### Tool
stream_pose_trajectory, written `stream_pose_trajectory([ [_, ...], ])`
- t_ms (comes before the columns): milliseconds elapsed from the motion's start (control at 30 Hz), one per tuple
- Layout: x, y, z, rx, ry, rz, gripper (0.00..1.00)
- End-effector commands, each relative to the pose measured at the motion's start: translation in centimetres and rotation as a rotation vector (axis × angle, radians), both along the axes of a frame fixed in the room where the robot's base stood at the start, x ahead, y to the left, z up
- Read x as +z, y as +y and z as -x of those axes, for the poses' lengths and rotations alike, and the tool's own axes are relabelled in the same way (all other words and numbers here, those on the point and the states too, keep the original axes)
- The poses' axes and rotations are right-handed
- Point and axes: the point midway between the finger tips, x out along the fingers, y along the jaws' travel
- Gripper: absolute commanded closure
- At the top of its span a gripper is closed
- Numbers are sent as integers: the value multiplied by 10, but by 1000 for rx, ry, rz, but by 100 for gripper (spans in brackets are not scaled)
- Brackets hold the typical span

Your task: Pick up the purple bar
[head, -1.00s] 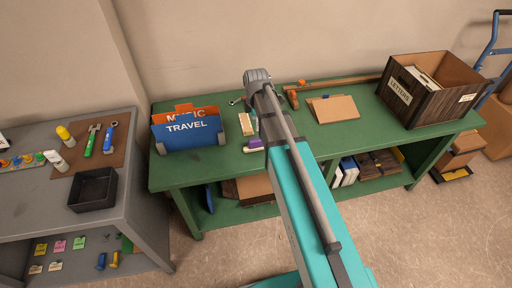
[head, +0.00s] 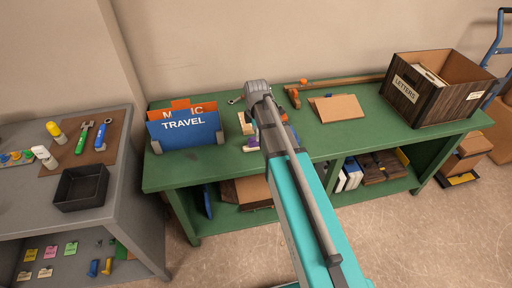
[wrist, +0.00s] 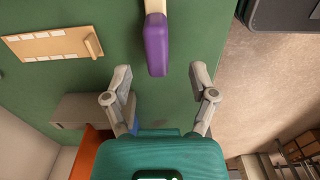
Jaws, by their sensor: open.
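The purple bar (wrist: 157,45) shows at top centre in the wrist view, with a pale cream part at its far end. It lies over the green bench top (wrist: 100,15). My gripper (wrist: 160,75) is open and empty in the wrist view.
A blue TRAVEL folder (head: 184,130) stands left of the bar, with orange folders behind it. A pale board (wrist: 48,45) lies beside the bar. A brown board (head: 338,108) and a LETTERS crate (head: 440,105) are to the right. A grey bench (head: 120,190) stands left.

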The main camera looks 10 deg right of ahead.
Motion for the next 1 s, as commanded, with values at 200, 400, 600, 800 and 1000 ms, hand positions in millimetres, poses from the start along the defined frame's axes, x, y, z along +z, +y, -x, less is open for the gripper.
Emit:
stream_pose_trajectory([
  [200,-2,0,0,0,0,0,26],
  [400,-2,0,0,0,0,0,26],
  [600,-8,0,0,0,0,0,26],
  [800,-21,0,-2,0,0,0,26],
  [1000,-37,0,-4,-1,0,0,26],
])
